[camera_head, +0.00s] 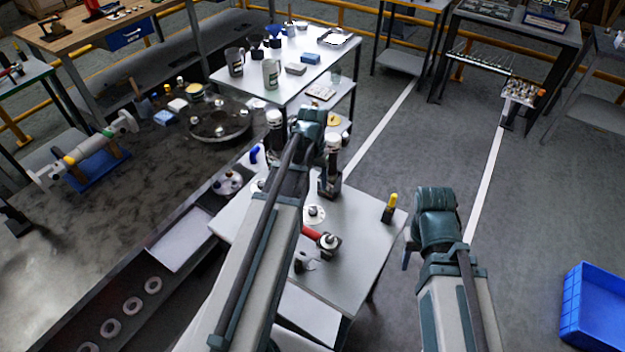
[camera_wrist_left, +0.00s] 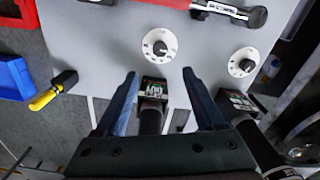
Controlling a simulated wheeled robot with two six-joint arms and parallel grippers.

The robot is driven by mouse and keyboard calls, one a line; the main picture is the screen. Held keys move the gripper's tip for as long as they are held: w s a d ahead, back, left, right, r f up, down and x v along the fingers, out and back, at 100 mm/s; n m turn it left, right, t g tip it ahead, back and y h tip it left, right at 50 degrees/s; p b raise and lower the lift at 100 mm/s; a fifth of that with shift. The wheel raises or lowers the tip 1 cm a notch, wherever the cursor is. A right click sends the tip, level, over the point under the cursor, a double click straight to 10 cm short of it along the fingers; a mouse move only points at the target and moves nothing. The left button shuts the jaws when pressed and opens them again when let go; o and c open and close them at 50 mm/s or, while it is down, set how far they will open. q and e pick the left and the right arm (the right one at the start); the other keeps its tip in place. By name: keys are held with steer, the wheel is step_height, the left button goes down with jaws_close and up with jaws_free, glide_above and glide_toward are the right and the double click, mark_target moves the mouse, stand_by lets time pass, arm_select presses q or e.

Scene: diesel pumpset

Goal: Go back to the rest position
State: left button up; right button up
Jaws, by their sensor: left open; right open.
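My left gripper (camera_head: 309,120) is stretched out over the small grey table (camera_head: 365,240), its fingers hidden in the head view. In the left wrist view its two fingers (camera_wrist_left: 160,85) are spread apart. A dark tool with a small green-and-white panel (camera_wrist_left: 153,90) shows between and beyond them; I cannot tell whether anything touches. My right gripper (camera_head: 425,235) hangs right of the table over the grey floor, with nothing visible in it.
The small table bears white flanged discs (camera_head: 314,215), a red-handled tool (camera_head: 322,238), a yellow-and-black tool (camera_head: 390,208) and an upright black-and-white tool (camera_head: 331,165). A blue crate (camera_head: 596,308) stands at lower right. A white table (camera_head: 310,75) stands behind.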

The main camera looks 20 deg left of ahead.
stand_by(0.5)
arm_select(q)
steer(key=s+d+m, duration=0.2)
steer(key=s+d, duration=0.5)
steer(key=d, duration=0.3)
steer(key=s+d+m+y, duration=0.1)
steer(key=s+d+m, duration=0.2)
steer(key=s+d, duration=0.3)
steer(key=d, duration=0.5)
steer(key=shift+s+d, duration=0.25)
steer(key=shift+s, duration=0.1)
steer(key=shift+a+r, duration=0.1)
